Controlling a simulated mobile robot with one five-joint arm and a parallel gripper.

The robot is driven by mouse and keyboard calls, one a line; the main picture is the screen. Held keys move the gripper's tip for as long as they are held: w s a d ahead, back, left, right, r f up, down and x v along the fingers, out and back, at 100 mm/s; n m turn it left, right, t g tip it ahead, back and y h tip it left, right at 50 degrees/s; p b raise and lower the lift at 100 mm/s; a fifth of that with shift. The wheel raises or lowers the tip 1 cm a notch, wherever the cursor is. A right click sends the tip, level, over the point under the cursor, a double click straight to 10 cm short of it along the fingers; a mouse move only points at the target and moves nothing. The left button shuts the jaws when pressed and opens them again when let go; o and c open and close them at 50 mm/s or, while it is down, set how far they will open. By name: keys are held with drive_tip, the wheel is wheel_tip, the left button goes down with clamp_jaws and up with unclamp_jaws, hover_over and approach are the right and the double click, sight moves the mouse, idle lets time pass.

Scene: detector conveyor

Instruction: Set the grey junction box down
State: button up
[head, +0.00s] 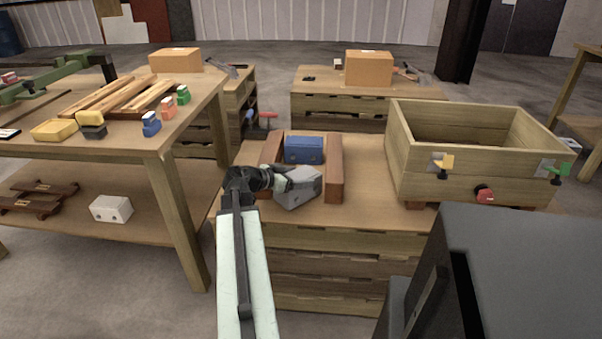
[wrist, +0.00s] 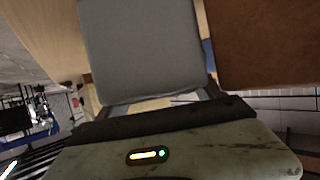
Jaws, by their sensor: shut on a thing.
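The grey junction box (head: 299,188) is in my gripper (head: 283,180), over the front part of the low wooden table (head: 370,226). It is tilted and sits between two reddish-brown wooden bars, in front of a blue box (head: 305,149). In the wrist view the grey box (wrist: 140,50) fills the space between the fingers, and the fingers (wrist: 150,103) are shut on it. I cannot tell whether its underside touches the table.
The brown bars stand left (head: 272,149) and right (head: 335,168) of the blue box. A wooden crate (head: 490,186) with coloured clamps is on the right. A workbench (head: 150,138) with planks and small coloured pieces stands left. A white box (head: 111,208) lies on its lower shelf.

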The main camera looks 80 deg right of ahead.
drive_tip(key=o, duration=2.1)
drive_tip(key=shift+s+f, duration=0.1)
drive_tip(key=shift+r, duration=0.2)
drive_tip(key=p+v, duration=0.4)
drive_tip(key=v, duration=0.8)
drive_tip(key=shift+p, duration=0.4)
